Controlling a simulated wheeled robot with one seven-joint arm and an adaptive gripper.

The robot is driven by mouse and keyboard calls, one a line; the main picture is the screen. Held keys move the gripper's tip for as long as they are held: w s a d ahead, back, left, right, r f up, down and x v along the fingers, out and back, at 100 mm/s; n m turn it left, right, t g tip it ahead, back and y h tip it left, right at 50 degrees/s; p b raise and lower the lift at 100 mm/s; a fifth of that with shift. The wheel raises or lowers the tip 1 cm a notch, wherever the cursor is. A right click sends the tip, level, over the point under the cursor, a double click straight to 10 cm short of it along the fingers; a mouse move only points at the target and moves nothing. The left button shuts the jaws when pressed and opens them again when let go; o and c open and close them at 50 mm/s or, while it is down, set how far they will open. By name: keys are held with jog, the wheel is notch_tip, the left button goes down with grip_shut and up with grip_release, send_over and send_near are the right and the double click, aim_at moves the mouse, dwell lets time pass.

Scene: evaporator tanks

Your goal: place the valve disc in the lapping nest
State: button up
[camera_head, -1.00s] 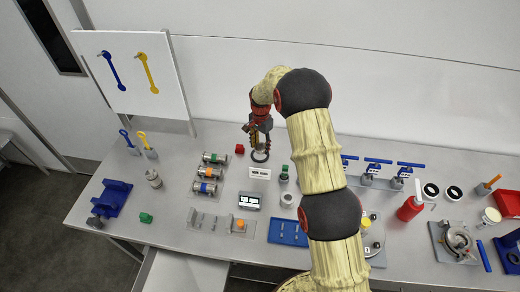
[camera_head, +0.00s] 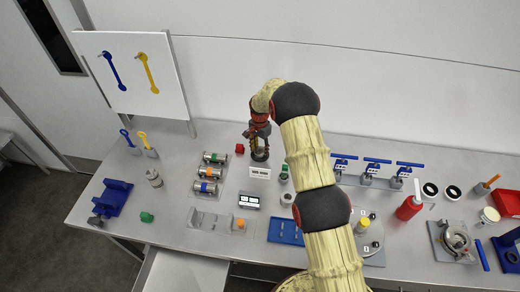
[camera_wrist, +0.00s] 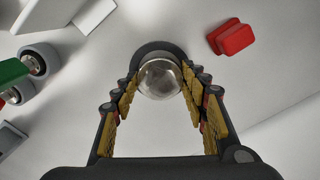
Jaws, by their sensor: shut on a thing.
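My gripper (camera_head: 259,151) is at the back of the bench, pointing down, and it also shows in the wrist view (camera_wrist: 160,85). Its yellow-padded fingers are shut on a round, shiny, silvery piece (camera_wrist: 160,79), which seems to be the valve disc. A dark ring (camera_wrist: 150,47) lies just beyond and below the piece in the wrist view; it looks like the lapping nest. In the head view the gripper hides the piece and most of the ring. I cannot tell whether the piece touches the ring or is seated in it.
A red block (camera_head: 240,149) is close to the left of my gripper in the head view. Metal cylinders with coloured bands (camera_head: 208,172) lie further left. A small white label (camera_head: 260,172) stands in front. Blue-handled valves (camera_head: 375,168) are at the right, beyond my arm.

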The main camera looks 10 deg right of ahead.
jog(key=shift+f+b, duration=0.4)
jog(key=shift+f, duration=0.1)
jog(key=shift+f, duration=0.1)
jog(key=o, duration=1.6)
